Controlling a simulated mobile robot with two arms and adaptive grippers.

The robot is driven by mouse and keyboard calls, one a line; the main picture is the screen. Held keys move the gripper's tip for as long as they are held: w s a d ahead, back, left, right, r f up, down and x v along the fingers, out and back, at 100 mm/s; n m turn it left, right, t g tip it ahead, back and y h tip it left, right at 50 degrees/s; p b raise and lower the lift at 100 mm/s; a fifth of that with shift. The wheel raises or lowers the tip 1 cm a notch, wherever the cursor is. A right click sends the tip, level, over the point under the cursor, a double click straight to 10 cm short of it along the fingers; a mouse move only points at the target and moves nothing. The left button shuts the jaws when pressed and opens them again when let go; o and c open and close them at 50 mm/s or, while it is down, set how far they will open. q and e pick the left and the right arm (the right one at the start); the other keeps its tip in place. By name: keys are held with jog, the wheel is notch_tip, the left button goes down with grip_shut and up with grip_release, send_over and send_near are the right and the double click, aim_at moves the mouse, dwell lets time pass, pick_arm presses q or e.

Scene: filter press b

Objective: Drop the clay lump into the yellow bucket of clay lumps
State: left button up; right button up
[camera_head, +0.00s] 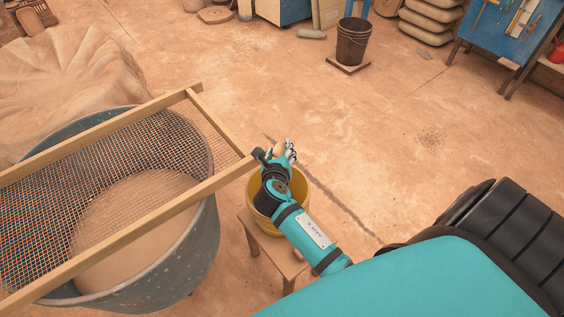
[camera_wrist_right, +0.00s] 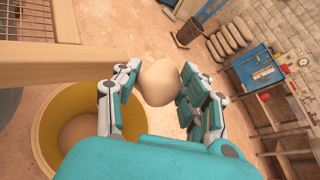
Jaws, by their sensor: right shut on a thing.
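My right gripper (camera_head: 281,151) is shut on a pale tan clay lump (camera_wrist_right: 159,82), which sits between its fingers in the wrist view. In the head view only a small part of the lump (camera_head: 278,148) shows. The yellow bucket (camera_head: 264,220) stands on a small wooden stool, partly hidden under my right arm. In the wrist view the bucket (camera_wrist_right: 50,112) is at the lower left, with a tan mass inside. The gripper and lump appear above and beyond the bucket's far rim. My left gripper is not in view.
A large grey tub (camera_head: 180,262) with a wood-framed mesh screen (camera_head: 228,175) stands left of the bucket, the frame's corner close to my gripper. The wooden stool (camera_head: 283,262) bears the bucket. A dark bucket (camera_head: 352,45) stands far back.

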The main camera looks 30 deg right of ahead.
jog(key=f, duration=0.4)
jog(key=shift+s, duration=0.4)
pick_arm(q)
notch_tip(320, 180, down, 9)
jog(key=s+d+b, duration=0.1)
jog(key=b, duration=0.7)
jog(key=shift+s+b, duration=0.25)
jog(key=shift+b, duration=0.1)
pick_arm(e)
notch_tip(320, 180, down, 6)
jog(key=shift+s+f, duration=0.2)
jog(key=shift+f, duration=0.05)
jog(key=o, duration=1.3)
jog(key=shift+c, duration=0.2)
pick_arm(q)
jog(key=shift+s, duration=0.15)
pick_arm(e)
jog(key=v, duration=1.2)
jog(key=shift+w+a, duration=0.1)
jog(key=shift+a, duration=0.05)
